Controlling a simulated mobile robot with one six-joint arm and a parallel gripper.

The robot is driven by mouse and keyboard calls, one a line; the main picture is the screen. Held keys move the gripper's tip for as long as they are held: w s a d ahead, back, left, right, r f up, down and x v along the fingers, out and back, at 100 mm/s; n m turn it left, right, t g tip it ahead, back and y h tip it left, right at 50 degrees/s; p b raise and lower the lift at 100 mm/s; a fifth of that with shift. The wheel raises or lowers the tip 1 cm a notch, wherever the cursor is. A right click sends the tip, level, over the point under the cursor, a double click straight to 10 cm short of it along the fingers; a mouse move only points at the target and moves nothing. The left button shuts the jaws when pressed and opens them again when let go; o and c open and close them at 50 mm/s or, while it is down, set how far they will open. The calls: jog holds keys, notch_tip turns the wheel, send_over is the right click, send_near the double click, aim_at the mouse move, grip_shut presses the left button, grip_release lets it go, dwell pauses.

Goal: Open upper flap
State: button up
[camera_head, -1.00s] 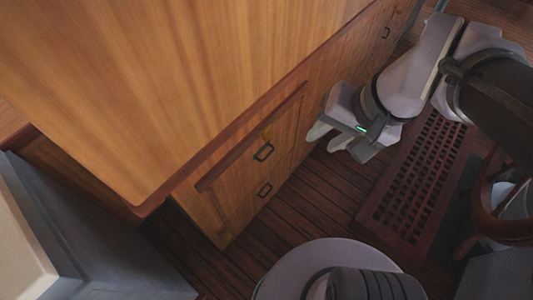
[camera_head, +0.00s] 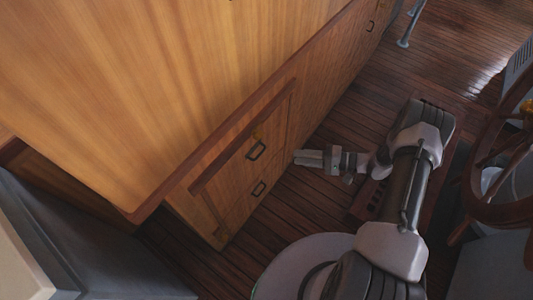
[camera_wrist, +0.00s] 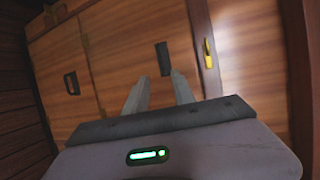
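The upper flap (camera_head: 232,170) is a wooden panel on the cabinet front, just under a dark red-brown trim strip. It looks shut. Its dark handle (camera_head: 256,150) also shows in the wrist view (camera_wrist: 163,58). A lower panel has a similar handle (camera_head: 258,188), which the wrist view shows at left (camera_wrist: 71,83). A brass latch (camera_wrist: 208,52) sits on the trim above the upper handle. My gripper (camera_head: 300,158) is right of the upper handle, apart from it. In the wrist view its two fingers (camera_wrist: 159,90) are spread and empty, pointing towards the upper handle.
The large wooden top (camera_head: 170,80) overhangs the cabinet front. Plank floor (camera_head: 345,115) lies open in front of the cabinet. A wooden ship's wheel (camera_head: 490,165) stands to the right of my arm. A dark floor grating is partly hidden under my arm.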

jog(key=b+x, duration=0.2)
jog(key=x, duration=1)
jog(key=shift+a, duration=0.3)
jog(key=shift+w+f, duration=0.1)
grip_shut()
dwell(0.5)
